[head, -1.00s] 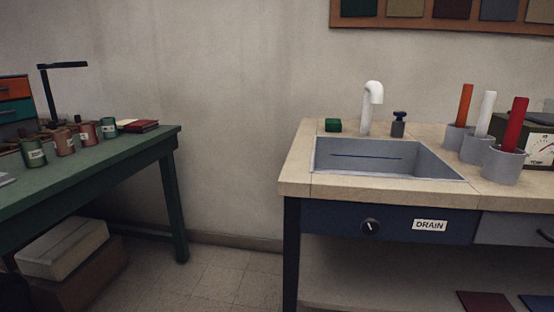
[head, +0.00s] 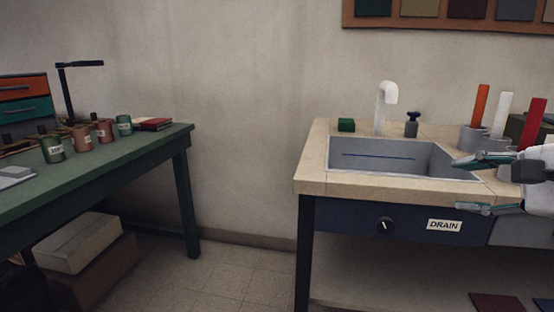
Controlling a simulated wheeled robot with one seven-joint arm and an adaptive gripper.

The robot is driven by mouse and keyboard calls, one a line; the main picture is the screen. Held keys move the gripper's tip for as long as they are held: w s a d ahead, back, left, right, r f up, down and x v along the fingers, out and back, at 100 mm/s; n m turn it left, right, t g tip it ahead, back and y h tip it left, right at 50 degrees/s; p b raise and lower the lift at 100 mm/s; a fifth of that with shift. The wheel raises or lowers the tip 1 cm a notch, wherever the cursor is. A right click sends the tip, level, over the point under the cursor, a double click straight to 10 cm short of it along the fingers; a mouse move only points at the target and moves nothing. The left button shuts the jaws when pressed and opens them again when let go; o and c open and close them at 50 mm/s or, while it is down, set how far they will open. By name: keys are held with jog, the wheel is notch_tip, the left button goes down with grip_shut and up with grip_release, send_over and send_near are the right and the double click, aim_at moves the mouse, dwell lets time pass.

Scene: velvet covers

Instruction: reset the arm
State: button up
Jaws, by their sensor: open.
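My gripper (head: 474,186) is at the right edge of the head view, in front of the sink counter's right part. Its two fingers point left and stand apart, with nothing between them. It hides part of the counter front and the right end of the sink basin. Only the end of my arm shows; the rest is outside the picture.
A green table (head: 105,160) with jars stands at left. Open floor (head: 225,270) lies between.

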jog(key=s+a+f+n+g+y, duration=0.1)
jog(key=s+a+f+n+g, duration=0.3)
jog(key=s+a+n, duration=0.3)
jog(key=s+a+f+n+g+y, duration=0.1)
jog(key=s+a+f+n+g, duration=0.4)
jog(key=a, duration=0.5)
jog(key=s+d+f+n+g+h, duration=0.2)
jog(key=s+n+h, duration=0.1)
jog(key=s, duration=0.3)
jog(key=s+d+f+n+g+h, duration=0.1)
jog(key=s+d+f+n+h, duration=0.15)
jog(key=s, duration=0.45)
notch_tip(320, 180, up, 37)
jog(key=t+p, duration=0.4)
jog(key=p, duration=3)
jog(key=shift+w+r+n+p, duration=0.2)
jog(key=shift+w+n+p, duration=0.05)
jog(key=shift+n+p, duration=0.2)
jog(key=shift+y, duration=0.25)
